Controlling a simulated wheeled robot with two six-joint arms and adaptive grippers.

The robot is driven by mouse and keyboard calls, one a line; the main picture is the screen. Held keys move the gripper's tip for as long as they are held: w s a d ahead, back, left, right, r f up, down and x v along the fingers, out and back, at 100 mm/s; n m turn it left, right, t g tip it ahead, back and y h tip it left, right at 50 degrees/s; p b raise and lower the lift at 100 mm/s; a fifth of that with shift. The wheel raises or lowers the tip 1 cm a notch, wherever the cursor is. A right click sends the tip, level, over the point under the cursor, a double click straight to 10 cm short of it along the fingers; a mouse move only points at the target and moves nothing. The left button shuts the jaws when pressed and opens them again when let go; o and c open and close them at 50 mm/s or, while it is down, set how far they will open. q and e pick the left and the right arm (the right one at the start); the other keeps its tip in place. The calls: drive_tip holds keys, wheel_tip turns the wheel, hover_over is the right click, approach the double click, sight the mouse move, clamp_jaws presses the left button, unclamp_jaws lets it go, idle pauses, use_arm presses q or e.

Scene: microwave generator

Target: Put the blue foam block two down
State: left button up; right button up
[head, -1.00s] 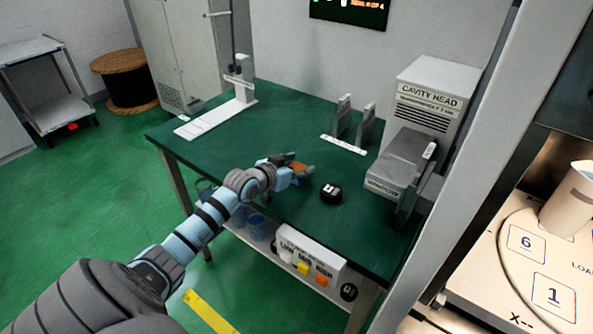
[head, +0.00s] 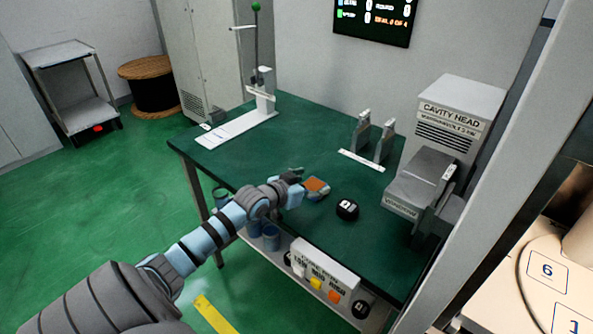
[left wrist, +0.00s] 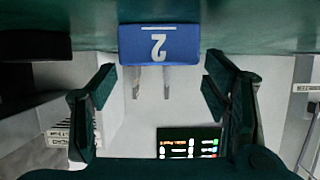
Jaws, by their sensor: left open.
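The blue foam block two (left wrist: 160,44) rests on the green table, its blue face with an upside-down white "2" toward the left wrist camera. In the head view the block (head: 317,186) shows an orange-brown top and bluish sides. My left gripper (head: 296,184) is just left of it. In the left wrist view the left gripper (left wrist: 161,84) is open and empty, one finger on each side, with the block apart beyond the fingertips. My right gripper is not in view.
A black round piece (head: 347,208) sits right of the block on the green table (head: 240,165). The cavity head unit (head: 450,125) stands at the right. Two grey uprights on a white strip (head: 361,161) are behind. A white stand (head: 235,128) is at back left.

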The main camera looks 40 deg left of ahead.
use_arm(q)
drive_tip(key=p+v, duration=0.1)
drive_tip(key=v, duration=0.2)
drive_tip(key=p+v, duration=0.2)
drive_tip(key=v, duration=0.1)
drive_tip(key=p+v, duration=0.2)
drive_tip(key=v, duration=0.1)
drive_tip(key=shift+w+r, duration=0.2)
drive_tip(key=shift+r, duration=0.15)
drive_tip(key=shift+s+p, duration=0.55)
drive_tip(key=shift+w+f, duration=0.1)
drive_tip(key=shift+f, duration=0.05)
